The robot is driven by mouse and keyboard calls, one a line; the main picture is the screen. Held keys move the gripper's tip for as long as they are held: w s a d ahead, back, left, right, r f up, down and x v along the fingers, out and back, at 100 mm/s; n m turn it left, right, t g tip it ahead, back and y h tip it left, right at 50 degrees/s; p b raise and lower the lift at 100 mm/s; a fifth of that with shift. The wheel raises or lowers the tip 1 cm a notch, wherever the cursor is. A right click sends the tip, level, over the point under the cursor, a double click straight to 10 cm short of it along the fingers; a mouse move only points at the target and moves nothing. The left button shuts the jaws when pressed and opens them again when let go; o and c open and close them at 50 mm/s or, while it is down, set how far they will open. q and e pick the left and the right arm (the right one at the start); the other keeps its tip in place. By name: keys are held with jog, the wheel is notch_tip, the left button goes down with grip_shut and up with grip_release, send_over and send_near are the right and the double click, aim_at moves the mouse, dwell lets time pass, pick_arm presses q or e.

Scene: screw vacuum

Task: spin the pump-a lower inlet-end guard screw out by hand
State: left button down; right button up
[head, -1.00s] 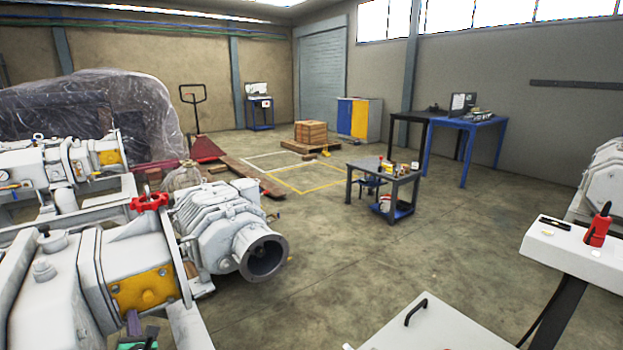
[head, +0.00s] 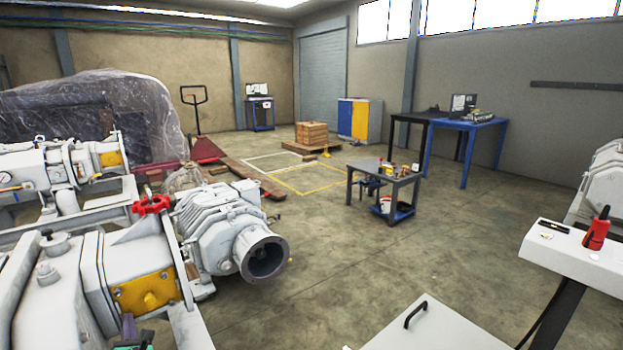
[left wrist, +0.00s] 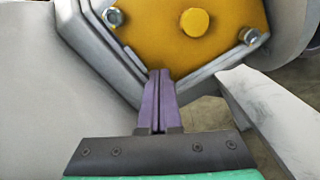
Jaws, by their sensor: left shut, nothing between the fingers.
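The yellow guard plate (head: 146,293) is on the side of the near grey pump (head: 125,262), at lower left in the head view. In the left wrist view the guard (left wrist: 165,42) fills the top, with a round yellow boss (left wrist: 195,22) in its middle. One silver screw (left wrist: 113,17) sits at its left and another (left wrist: 250,36) at its right; I cannot tell which is the lower inlet-end one. My left gripper (left wrist: 157,74) has its purple fingers shut and empty, with the tips by the guard's lower edge, between and below both screws. In the head view my left gripper (head: 128,322) is partly cut off. My right gripper is not in view.
A red handwheel (head: 152,205) and a flanged outlet (head: 263,257) stand beyond the guard. A grey pump frame bar (left wrist: 262,110) runs close to the right of the fingers. A white panel with a black handle (head: 416,313) is at front right. The floor between is open.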

pick_arm(q)
jog(key=p+v, duration=0.1)
jog(key=v, duration=0.2)
jog(key=p+v, duration=0.1)
jog(key=v, duration=0.2)
jog(key=shift+r+p, duration=0.25)
jog(key=shift+p, duration=0.1)
jog(key=w+b, duration=0.1)
jog(key=w+a, duration=0.1)
jog(key=w, duration=0.1)
jog(key=w+a+f+b, duration=0.1)
jog(key=w, duration=0.1)
jog(key=shift+w+b, duration=0.2)
jog(key=shift+b, duration=0.15)
jog(key=shift+w+a+r, duration=0.15)
jog(key=shift+w, duration=0.1)
dwell(0.4)
